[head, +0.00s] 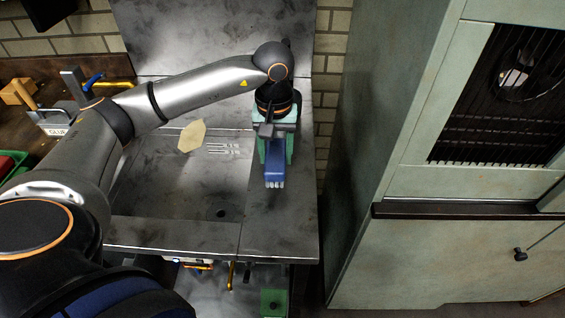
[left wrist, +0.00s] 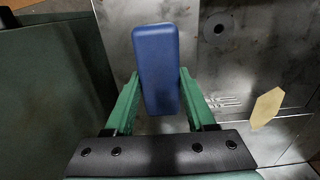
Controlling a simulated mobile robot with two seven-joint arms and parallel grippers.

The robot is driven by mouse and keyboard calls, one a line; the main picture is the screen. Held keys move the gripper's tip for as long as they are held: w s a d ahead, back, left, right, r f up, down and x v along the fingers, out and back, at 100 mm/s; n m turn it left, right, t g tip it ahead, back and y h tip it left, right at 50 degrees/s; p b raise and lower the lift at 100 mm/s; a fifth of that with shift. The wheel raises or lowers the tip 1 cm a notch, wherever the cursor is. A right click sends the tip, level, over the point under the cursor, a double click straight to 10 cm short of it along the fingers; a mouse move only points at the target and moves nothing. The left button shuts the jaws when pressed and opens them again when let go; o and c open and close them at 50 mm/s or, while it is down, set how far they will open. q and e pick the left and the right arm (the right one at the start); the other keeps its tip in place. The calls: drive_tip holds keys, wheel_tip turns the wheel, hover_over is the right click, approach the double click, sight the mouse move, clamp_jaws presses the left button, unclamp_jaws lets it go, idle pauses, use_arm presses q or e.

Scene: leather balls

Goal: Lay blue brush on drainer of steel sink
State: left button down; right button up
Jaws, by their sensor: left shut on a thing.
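The blue brush (head: 274,165) is held in my left gripper (head: 273,158), over the right-hand drainer part of the steel sink (head: 262,222). In the left wrist view the brush's blue block (left wrist: 158,68) sits between the green fingers of the left gripper (left wrist: 157,95). In the head view pale bristles show at the brush's near end. Whether the brush touches the drainer cannot be told. The sink basin (head: 160,196) lies left of the drainer, with its dark drain hole. My right gripper is not in view.
A pale yellow piece (head: 191,136) lies at the back of the basin area, beside the drainer slots. A tall grey-green cabinet (head: 385,140) stands right of the sink across a narrow gap. A wooden bench with a glue box (head: 56,129) is at the left.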

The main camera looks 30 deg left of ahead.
use_arm(q)
drive_tip(key=shift+w+d+f, duration=0.35)
drive_tip(key=shift+w+f, duration=0.25)
drive_tip(key=shift+f, duration=0.2)
wheel_tip(320, 180, down, 3)
drive_tip(key=shift+w+f+p, duration=0.1)
drive_tip(key=shift+p, duration=0.4)
drive_tip(key=shift+f, duration=0.1)
drive_tip(key=shift+f, duration=0.15)
drive_tip(key=shift+c, duration=1.1)
unclamp_jaws()
